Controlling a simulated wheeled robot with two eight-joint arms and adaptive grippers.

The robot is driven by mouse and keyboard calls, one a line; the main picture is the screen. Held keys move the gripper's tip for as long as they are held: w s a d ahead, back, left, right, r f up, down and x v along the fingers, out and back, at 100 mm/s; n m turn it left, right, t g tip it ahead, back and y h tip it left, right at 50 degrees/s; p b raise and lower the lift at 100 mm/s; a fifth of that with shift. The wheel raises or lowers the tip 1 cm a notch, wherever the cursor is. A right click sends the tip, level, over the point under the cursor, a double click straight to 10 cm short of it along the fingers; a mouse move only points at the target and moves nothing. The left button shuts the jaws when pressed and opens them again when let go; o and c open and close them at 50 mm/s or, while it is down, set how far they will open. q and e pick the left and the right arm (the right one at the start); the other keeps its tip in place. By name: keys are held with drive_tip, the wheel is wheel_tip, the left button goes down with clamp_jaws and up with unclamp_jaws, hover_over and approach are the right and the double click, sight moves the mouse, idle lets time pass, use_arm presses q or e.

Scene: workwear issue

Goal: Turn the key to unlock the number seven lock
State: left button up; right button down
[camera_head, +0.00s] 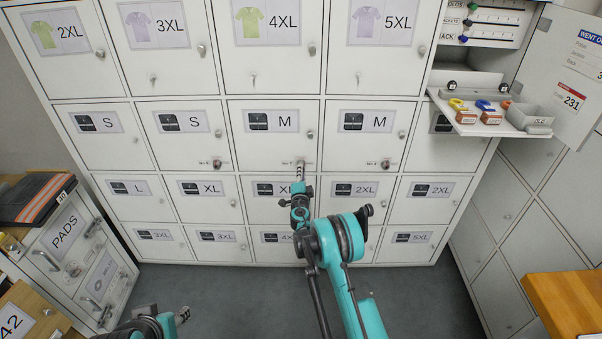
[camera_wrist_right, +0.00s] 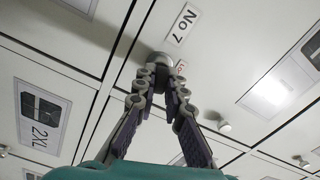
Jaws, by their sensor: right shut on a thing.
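The white middle locker door marked M (camera_head: 287,122) has a small label and a lock low on it. In the right wrist view a "No 7" label (camera_wrist_right: 182,24) sits just above the round lock (camera_wrist_right: 155,59). My right gripper (camera_head: 300,170) reaches up to this lock. In the right wrist view its fingertips (camera_wrist_right: 162,82) are closed together right at the lock. What they grip, presumably the key, is hidden between the fingers, so its angle cannot be told. My left gripper (camera_head: 183,315) shows only partly at the bottom left, away from the lockers; its jaws are unclear.
Similar locks sit on the neighbouring doors to the left (camera_head: 216,164) and right (camera_head: 386,164). A fold-down shelf (camera_head: 470,128) at upper right holds several coloured keys on tags and a grey bin (camera_head: 530,117). A PADS cabinet (camera_head: 66,228) stands left, a wooden surface (camera_head: 565,300) right.

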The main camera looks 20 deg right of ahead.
drive_tip(key=shift+w+r, duration=0.1)
drive_tip(key=shift+n, duration=0.5)
drive_tip(key=c, duration=1.7)
unclamp_jaws()
drive_tip(key=shift+o, duration=0.8)
drive_tip(key=shift+w+f, duration=0.1)
drive_tip(key=shift+f, duration=0.1)
drive_tip(key=o, duration=0.3)
drive_tip(key=shift+o, duration=0.2)
drive_tip(key=v, duration=0.7)
drive_tip(key=shift+s, duration=0.4)
